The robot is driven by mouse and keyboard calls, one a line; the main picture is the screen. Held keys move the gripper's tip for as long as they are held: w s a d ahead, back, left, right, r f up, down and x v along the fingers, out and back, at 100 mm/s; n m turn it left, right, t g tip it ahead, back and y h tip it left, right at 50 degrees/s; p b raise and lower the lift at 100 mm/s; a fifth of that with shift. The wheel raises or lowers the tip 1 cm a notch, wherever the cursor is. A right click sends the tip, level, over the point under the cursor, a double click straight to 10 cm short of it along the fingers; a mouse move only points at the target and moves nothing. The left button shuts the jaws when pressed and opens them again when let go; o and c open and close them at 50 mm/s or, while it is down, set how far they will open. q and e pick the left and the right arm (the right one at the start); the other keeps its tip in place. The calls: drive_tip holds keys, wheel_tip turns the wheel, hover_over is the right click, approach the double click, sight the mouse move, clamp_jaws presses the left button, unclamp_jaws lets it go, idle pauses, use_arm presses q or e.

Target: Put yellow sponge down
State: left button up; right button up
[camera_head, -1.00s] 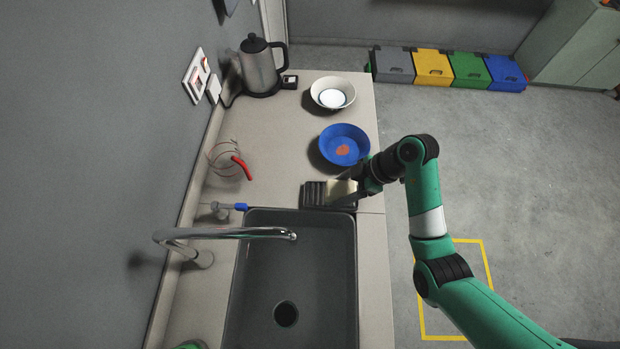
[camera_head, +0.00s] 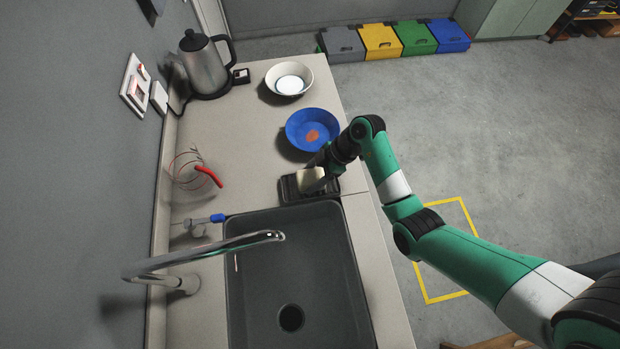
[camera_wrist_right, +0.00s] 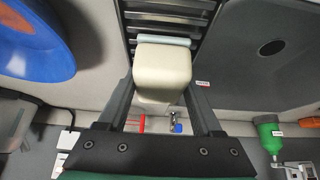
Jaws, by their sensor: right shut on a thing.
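The yellow sponge (camera_head: 311,179) is pale yellow, almost cream, and is at the dark ribbed sponge tray (camera_head: 291,190) by the far edge of the sink. My right gripper (camera_head: 316,184) is shut on it. In the right wrist view the sponge (camera_wrist_right: 162,73) sits between the two fingers (camera_wrist_right: 160,100), with the tray's ribs (camera_wrist_right: 165,20) just beyond it. I cannot tell whether the sponge touches the tray. My left gripper is not in view.
The grey sink (camera_head: 290,255) with a curved faucet (camera_head: 215,248) lies in front of the tray. A blue bowl (camera_head: 298,141) with an orange patch stands close behind it. A white bowl (camera_head: 289,72), kettle (camera_head: 205,68) and red-handled whisk (camera_head: 208,176) are further off.

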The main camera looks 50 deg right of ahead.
sight(313, 175)
drive_tip(key=o, duration=1.2)
drive_tip(key=shift+f, duration=0.1)
drive_tip(key=v, duration=0.7)
drive_tip(key=shift+r, duration=0.2)
drive_tip(key=p+v, duration=0.4)
drive_tip(key=v, duration=0.1)
drive_tip(key=shift+f, duration=0.1)
drive_tip(key=shift+w, duration=0.1)
